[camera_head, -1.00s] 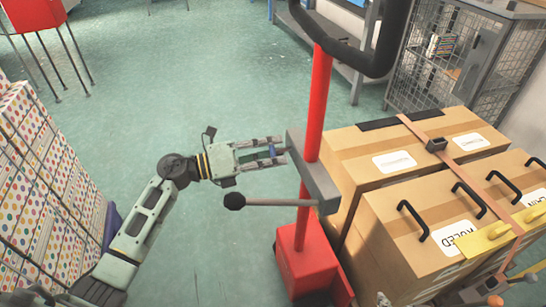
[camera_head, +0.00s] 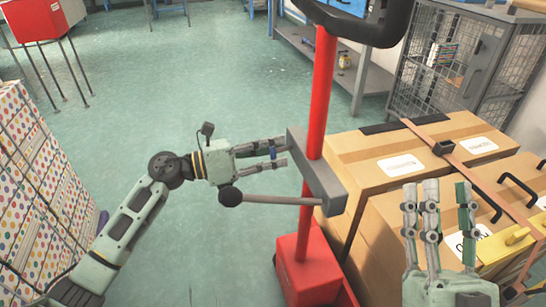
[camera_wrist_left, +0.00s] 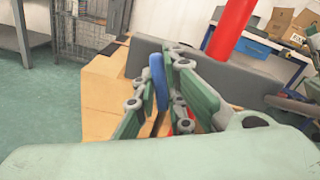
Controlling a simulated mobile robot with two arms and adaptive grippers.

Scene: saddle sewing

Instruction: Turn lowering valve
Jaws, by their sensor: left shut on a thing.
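A red mast (camera_head: 319,95) carries a grey bracket (camera_head: 318,175). A blue valve handle (camera_head: 272,153) sits just left of the bracket. My left gripper (camera_head: 279,152) points right at the bracket and is shut on the blue handle. In the left wrist view the blue valve handle (camera_wrist_left: 157,84) stands upright between the green fingers (camera_wrist_left: 165,95), in front of the grey bracket (camera_wrist_left: 220,78). The handle's joint with the bracket is hidden. My right gripper (camera_head: 438,190) is at the lower right with its fingers pointing up, spread and empty, in front of the boxes.
A grey lever with a black knob (camera_head: 230,197) runs just below my left gripper. Strapped cardboard boxes (camera_head: 375,150) stand right of the mast. A wire cage (camera_head: 455,60) is behind them. A dotted stack (camera_head: 35,170) is at the left. The floor (camera_head: 180,80) behind my left arm is clear.

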